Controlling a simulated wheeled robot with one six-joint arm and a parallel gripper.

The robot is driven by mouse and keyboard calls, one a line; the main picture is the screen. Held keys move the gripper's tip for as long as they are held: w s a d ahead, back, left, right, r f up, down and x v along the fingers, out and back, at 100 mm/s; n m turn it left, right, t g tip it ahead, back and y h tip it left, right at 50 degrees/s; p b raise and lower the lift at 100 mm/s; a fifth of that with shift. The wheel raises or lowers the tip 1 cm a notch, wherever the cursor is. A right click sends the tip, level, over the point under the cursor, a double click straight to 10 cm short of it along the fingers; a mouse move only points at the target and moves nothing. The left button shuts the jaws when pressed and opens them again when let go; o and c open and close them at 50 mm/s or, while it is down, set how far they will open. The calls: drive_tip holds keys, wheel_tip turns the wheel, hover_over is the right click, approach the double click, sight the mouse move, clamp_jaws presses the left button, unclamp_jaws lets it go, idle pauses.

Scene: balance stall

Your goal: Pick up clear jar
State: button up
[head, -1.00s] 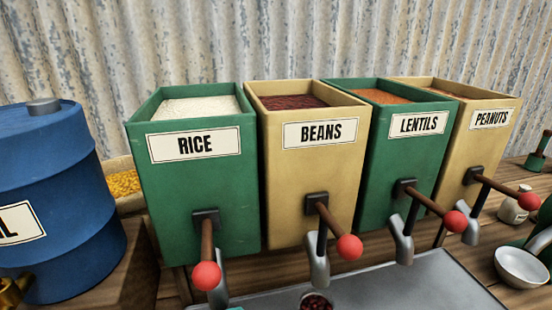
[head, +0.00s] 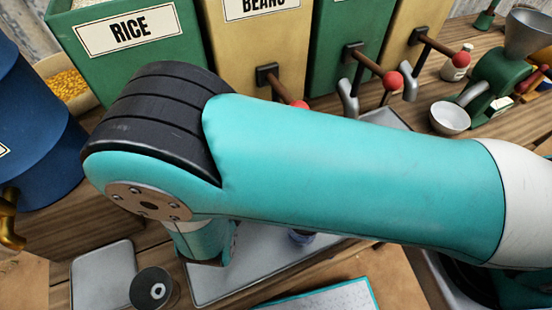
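A small see-through jar (head: 301,238) with dark contents shows just below my arm, on the grey metal tray. My arm hides most of it, and I cannot be sure it is the clear jar. My teal arm crosses the middle of the head view from the right, and its wrist part points down at the left. My gripper is hidden below that part, so its fingers and anything between them do not show.
The rice bin (head: 130,60), beans bin (head: 255,45) and other bins with red-knobbed levers stand behind my arm. A blue drum (head: 35,150) is at left. A dark round object (head: 153,287) sits at the front beside a grey plate (head: 103,270). A white bowl (head: 450,117) is at right.

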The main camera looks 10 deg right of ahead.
drive_tip(key=shift+w+d+f, duration=0.2)
drive_tip(key=shift+w+d, duration=0.05)
drive_tip(key=shift+c, duration=0.5)
drive_tip(key=c, duration=1.2)
